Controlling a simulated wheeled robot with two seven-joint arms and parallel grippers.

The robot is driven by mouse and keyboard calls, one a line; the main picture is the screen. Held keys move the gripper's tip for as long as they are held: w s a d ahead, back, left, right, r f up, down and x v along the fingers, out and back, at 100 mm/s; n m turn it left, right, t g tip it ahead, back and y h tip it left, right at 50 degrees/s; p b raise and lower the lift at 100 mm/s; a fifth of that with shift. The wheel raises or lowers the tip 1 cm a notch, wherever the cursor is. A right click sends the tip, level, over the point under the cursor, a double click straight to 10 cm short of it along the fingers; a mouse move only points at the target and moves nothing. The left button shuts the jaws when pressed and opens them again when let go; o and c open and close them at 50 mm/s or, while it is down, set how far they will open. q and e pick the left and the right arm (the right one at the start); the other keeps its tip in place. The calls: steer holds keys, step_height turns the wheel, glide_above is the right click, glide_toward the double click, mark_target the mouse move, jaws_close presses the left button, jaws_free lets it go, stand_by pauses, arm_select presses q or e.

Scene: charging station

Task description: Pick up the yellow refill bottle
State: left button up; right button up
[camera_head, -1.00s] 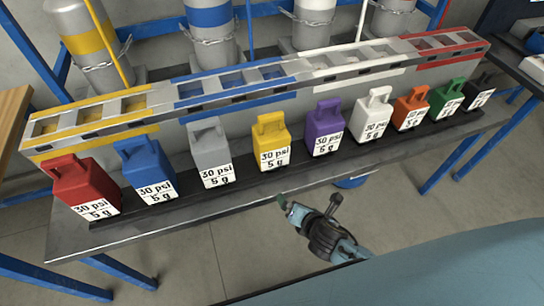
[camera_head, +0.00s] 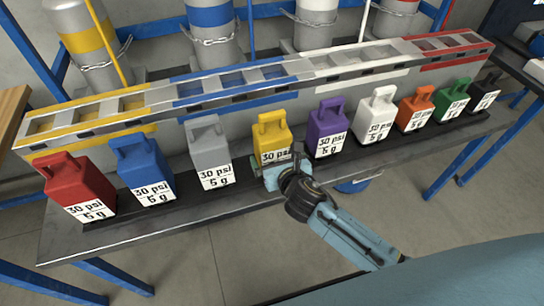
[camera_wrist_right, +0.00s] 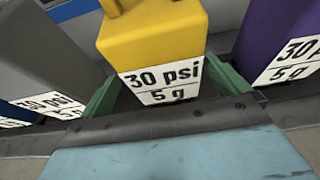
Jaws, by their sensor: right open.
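The yellow refill bottle (camera_head: 271,134) stands upright in the row on the black strip, between the grey and purple bottles. Its label reads 30 psi, 5 g. My right gripper (camera_head: 272,171) is at the front of the yellow bottle and partly covers the label's lower part in the head view. In the right wrist view the yellow bottle (camera_wrist_right: 155,45) is straight ahead. The green fingers of my right gripper (camera_wrist_right: 168,88) are spread, one on each side of the bottle's lower part. I cannot tell whether they touch it. My left gripper is not in view.
The grey bottle (camera_head: 210,150) stands close on the left and the purple bottle (camera_head: 328,127) on the right. Several other coloured bottles fill the row. A slotted rack (camera_head: 230,90) runs behind them. The bench's front edge (camera_head: 150,236) is bare at the left.

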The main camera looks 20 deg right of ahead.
steer(key=b+x, duration=0.1)
steer(key=x, duration=0.3)
steer(key=shift+w+d, duration=0.15)
steer(key=shift+w, duration=0.2)
steer(key=shift+w+f, duration=0.1)
steer(key=shift+w, duration=0.05)
steer(key=c, duration=1.5)
steer(key=shift+w, duration=0.1)
steer(key=shift+c, duration=0.9)
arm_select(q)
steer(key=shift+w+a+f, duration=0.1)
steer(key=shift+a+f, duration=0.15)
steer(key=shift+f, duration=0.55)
